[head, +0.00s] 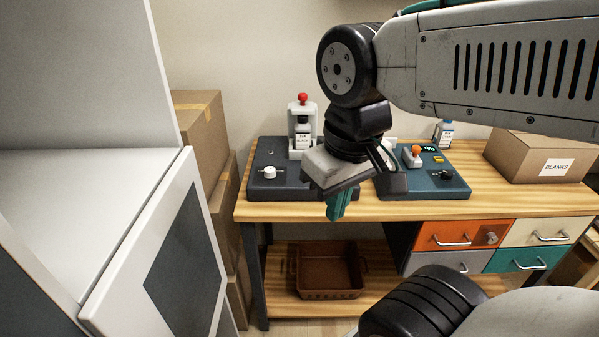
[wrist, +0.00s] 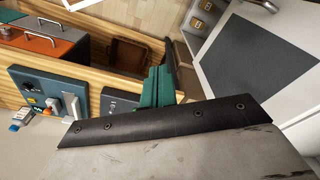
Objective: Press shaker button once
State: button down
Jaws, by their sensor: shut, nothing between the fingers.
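Two machines stand on the wooden bench. The left dark one (head: 283,190) has a white knob or button (head: 269,172) on its front and a bottle (head: 303,130) in a white stand with a red top (head: 303,98). The right blue-grey one (head: 440,183) has an orange ball (head: 416,150), a black knob (head: 445,175) and small yellow parts. I cannot tell which part is the shaker button. My gripper (head: 337,207) hangs in front of the bench, shut and empty, its teal fingers pointing down. The fingers also show in the wrist view (wrist: 155,90). My arm hides the space between the machines.
A cardboard box marked BLANKS (head: 540,156) sits at the bench's right. Drawers (head: 462,235) hang below the bench's right part. A brown basket (head: 329,271) is on the lower shelf. A white cabinet (head: 150,240) and stacked boxes (head: 200,130) stand left.

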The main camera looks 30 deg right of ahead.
jog(key=w+d+f+m+t+y, duration=0.15)
jog(key=w+m+t+y, duration=0.3)
jog(key=w+m, duration=1.25)
jog(key=w+d+f+m+t+h, duration=0.1)
jog(key=w+d+f+m, duration=0.3)
jog(key=w+d, duration=0.4)
jog(key=w+d+f+m+t+h, duration=0.2)
jog(key=w+d+f+m, duration=0.2)
jog(key=w+d, duration=0.4)
jog(key=shift+w+d+f+m, duration=0.3)
jog(key=shift+w+d+f, duration=0.15)
jog(key=shift+d, duration=0.65)
jog(key=shift+f, duration=0.15)
jog(key=shift+f, duration=4.3)
jog(key=shift+s+f, duration=0.1)
jog(key=shift+f, duration=0.3)
